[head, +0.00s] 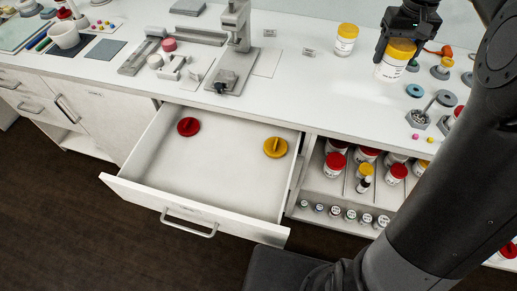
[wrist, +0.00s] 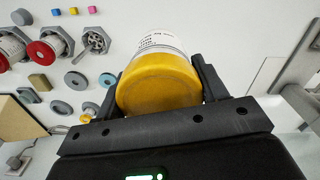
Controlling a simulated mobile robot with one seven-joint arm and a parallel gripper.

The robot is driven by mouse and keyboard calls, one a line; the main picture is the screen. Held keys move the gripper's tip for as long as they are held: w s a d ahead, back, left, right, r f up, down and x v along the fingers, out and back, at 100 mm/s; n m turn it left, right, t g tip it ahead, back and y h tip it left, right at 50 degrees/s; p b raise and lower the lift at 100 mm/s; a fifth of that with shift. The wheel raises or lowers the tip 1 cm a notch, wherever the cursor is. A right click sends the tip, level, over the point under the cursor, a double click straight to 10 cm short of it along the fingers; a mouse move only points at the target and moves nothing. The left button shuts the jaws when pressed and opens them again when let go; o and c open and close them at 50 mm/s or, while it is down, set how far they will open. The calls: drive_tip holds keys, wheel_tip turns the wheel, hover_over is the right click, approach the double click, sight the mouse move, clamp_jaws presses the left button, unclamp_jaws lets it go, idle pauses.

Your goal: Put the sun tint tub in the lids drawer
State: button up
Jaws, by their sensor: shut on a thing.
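My gripper (head: 403,40) is shut on a white tub with a yellow lid (head: 394,70), at the right back of the counter. In the wrist view the same tub (wrist: 158,82) sits between the two fingers, lid toward the camera. Its label is too small to read, and I cannot tell whether it is clear of the counter. A second yellow-lidded tub (head: 345,40) stands to its left. The lids drawer (head: 215,178) is pulled out below the counter. A red lid (head: 188,126) and a yellow lid (head: 275,147) lie in it, with bare floor around them.
A grey press (head: 235,55) stands on the counter above the drawer. Grey and blue discs (head: 414,91) and a hex cup (head: 418,119) lie right of the held tub. An open shelf (head: 325,186) with red-lidded jars is right of the drawer. My arm covers the right side.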

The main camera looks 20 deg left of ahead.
drive_tip(key=s+a+n, duration=0.2)
drive_tip(key=a+n, duration=0.1)
drive_tip(key=a, duration=0.8)
drive_tip(key=s+a+n, duration=0.2)
drive_tip(key=a+n, duration=0.2)
drive_tip(key=a, duration=0.7)
drive_tip(key=s+a+n, duration=0.6)
drive_tip(key=s+a, duration=0.6)
drive_tip(key=a, duration=0.4)
wheel_tip(320, 180, down, 22)
drive_tip(key=f, duration=0.1)
drive_tip(key=shift+s+a+f, duration=0.6)
drive_tip(key=shift+a+f, duration=1.2)
drive_tip(key=shift+s+a+f, duration=0.65)
drive_tip(key=shift+a+f, duration=1.1)
drive_tip(key=shift+s+a+f, duration=0.6)
drive_tip(key=shift+a+f, duration=1.2)
drive_tip(key=shift+f, duration=0.15)
drive_tip(key=o, duration=1.1)
